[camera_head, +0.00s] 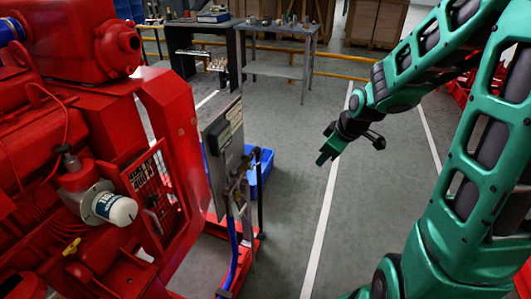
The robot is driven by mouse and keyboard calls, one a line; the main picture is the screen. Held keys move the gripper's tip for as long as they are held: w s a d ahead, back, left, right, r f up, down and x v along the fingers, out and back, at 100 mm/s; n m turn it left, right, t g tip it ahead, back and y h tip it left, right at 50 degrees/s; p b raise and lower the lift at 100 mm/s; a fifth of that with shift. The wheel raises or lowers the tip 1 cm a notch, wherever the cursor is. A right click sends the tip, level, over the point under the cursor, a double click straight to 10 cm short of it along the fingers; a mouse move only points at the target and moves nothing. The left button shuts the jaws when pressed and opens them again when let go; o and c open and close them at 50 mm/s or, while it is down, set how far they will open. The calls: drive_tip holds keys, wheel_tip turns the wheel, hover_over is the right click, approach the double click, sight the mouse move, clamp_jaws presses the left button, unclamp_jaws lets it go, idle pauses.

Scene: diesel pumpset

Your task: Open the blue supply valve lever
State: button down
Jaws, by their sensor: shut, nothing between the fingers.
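A grey upright panel (222,140) stands on the red skid, just right of the red pumpset (165,130). At its lower right edge is a small dark valve fitting (236,186), with a blue hose (233,240) running down beside it. The blue lever itself is too small to make out clearly against these pipes. My gripper (322,158) is to the right of the panel, in free air and apart from it. It is shut and empty, with its tip pointing down and left.
A blue bin (266,172) lies behind the panel's pipes. A yellow-handled part (72,246) is on the engine at lower left. Workbenches (280,70) and a yellow rail stand at the back. The grey floor between panel and arm is clear, with a white line.

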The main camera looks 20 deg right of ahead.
drive_tip(key=w+a+f+n+t+y, duration=0.2)
drive_tip(key=w+a+n+t+y, duration=0.3)
drive_tip(key=w+a, duration=0.7)
drive_tip(key=w+f+h, duration=0.1)
drive_tip(key=w+f, duration=0.8)
drive_tip(key=shift+w+n+g, duration=0.25)
drive_tip(key=shift+n+g, duration=0.15)
drive_tip(key=shift+d, duration=0.1)
